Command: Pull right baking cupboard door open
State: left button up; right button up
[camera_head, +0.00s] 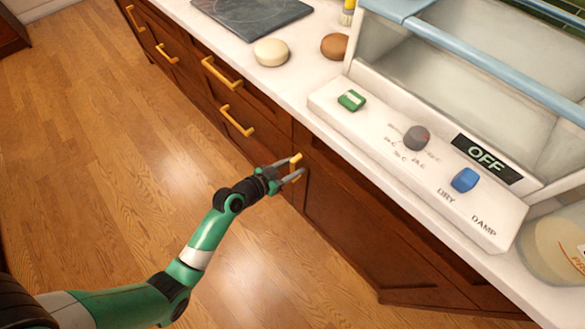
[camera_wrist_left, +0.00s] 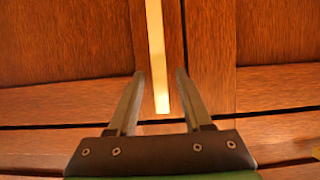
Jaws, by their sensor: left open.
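The dark brown cupboard door (camera_head: 345,215) is below the counter, to the right of the drawers, and looks shut. Its yellow handle (camera_head: 295,162) is near the door's left edge. In the left wrist view the handle (camera_wrist_left: 156,55) is a pale yellow bar, its near end between the fingers. My left gripper (camera_head: 297,167) is open, one finger on each side of the handle, with gaps on both sides in the wrist view. Whether a finger touches it I cannot tell. My right gripper is not in view.
Drawers with yellow handles (camera_head: 237,121) line the front to the left. The white counter (camera_head: 300,55) holds a pale round item (camera_head: 271,52), a brown one (camera_head: 335,46) and a control panel (camera_head: 420,150) reading OFF. The wooden floor (camera_head: 110,150) before the cupboards is clear.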

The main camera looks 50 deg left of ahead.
pick_arm(q)
jog(key=shift+w, duration=0.15)
grip_shut()
dwell(1.4)
